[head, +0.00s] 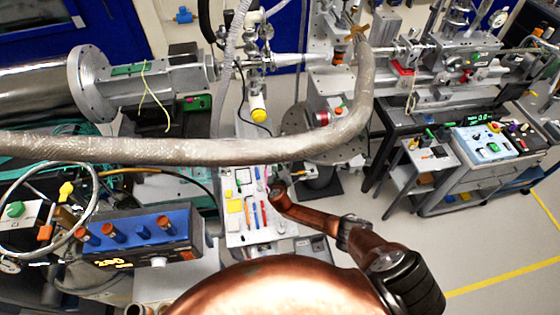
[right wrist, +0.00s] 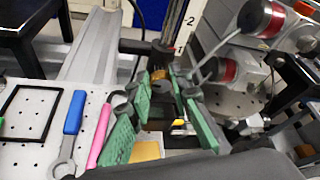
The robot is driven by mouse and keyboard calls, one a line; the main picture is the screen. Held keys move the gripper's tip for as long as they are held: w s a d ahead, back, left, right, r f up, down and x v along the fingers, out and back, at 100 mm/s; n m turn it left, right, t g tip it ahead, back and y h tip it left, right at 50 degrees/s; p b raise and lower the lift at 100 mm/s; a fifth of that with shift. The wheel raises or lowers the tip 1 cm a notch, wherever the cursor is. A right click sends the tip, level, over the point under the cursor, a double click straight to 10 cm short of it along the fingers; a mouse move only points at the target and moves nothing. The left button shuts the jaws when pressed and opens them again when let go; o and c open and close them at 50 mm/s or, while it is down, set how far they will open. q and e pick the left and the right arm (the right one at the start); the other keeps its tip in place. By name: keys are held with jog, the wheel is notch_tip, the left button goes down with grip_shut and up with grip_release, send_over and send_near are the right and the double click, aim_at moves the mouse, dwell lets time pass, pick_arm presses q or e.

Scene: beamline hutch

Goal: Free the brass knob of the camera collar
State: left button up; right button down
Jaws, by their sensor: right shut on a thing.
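In the right wrist view my right gripper (right wrist: 162,87) has its two green-padded fingers around a small brass knob (right wrist: 157,74). The knob is partly hidden by the fingers and a dark part in front of it. A dark collar or bracket (right wrist: 140,47) with a red end lies just beyond, at an upright post (right wrist: 180,22) with a number scale. In the head view my copper right arm reaches up from the bottom right to the tool board, and its fingers cannot be made out there. My left gripper is in neither view.
A white perforated board (right wrist: 25,152) holds a blue spanner (right wrist: 72,112), a pink tool (right wrist: 101,133) and a black frame (right wrist: 31,112). Red-banded cylinders (right wrist: 222,70) crowd the right side. A thick grey hose (head: 200,150) crosses above. Floor is clear at the lower right.

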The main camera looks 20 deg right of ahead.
jog(key=shift+a+n+h, duration=0.1)
jog(key=shift+n+h, duration=0.3)
jog(key=shift+n, duration=0.2)
jog(key=c, duration=1.7)
grip_release()
jog(key=shift+c, duration=0.2)
jog(key=v, duration=1.2)
jog(key=shift+f, duration=0.15)
